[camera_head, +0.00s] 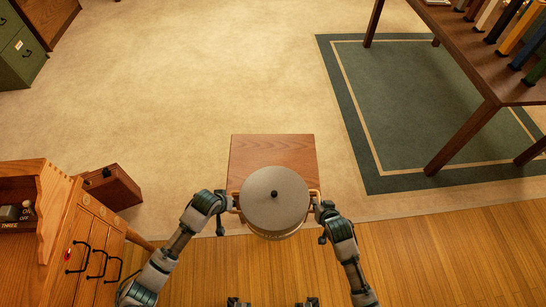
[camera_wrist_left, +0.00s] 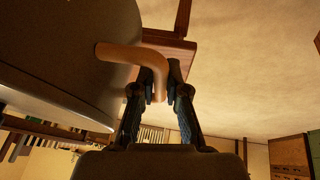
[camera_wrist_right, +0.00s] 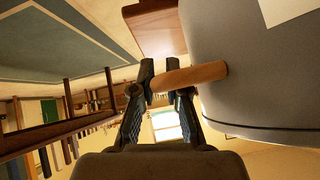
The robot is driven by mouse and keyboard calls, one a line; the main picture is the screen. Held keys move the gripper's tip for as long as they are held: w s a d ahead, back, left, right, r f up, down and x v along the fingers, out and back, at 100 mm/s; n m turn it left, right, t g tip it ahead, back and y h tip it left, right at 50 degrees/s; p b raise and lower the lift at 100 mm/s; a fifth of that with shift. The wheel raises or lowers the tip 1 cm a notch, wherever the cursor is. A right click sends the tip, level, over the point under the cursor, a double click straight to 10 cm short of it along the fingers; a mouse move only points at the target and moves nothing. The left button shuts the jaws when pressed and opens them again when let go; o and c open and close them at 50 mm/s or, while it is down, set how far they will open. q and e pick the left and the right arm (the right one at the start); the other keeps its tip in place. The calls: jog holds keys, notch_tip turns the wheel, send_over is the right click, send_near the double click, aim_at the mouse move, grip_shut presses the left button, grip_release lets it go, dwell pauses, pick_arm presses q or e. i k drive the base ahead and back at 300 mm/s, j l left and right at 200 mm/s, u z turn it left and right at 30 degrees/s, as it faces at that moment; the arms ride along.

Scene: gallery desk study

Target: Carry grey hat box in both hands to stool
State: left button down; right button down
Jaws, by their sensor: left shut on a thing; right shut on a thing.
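The grey hat box (camera_head: 274,199) is round, with a lid and a small dark knob. In the head view it is between my two grippers and overlaps the near part of the wooden stool (camera_head: 272,150). I cannot tell whether it touches the stool's top. My left gripper (camera_head: 233,203) is shut on the box's left tan handle, which also shows in the left wrist view (camera_wrist_left: 135,55). My right gripper (camera_head: 316,202) is shut on the right handle, seen in the right wrist view (camera_wrist_right: 190,76). The box looks about level. Its underside is hidden in the head view.
A wooden desk (camera_head: 90,225) with drawers stands at the left, beside a brown case (camera_head: 112,187) on the floor. A long table (camera_head: 480,60) with books stands on a green rug (camera_head: 420,120) at the right. Open carpet (camera_head: 200,80) lies beyond the stool.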

aim_at(274, 162)
jog(key=i, duration=0.85)
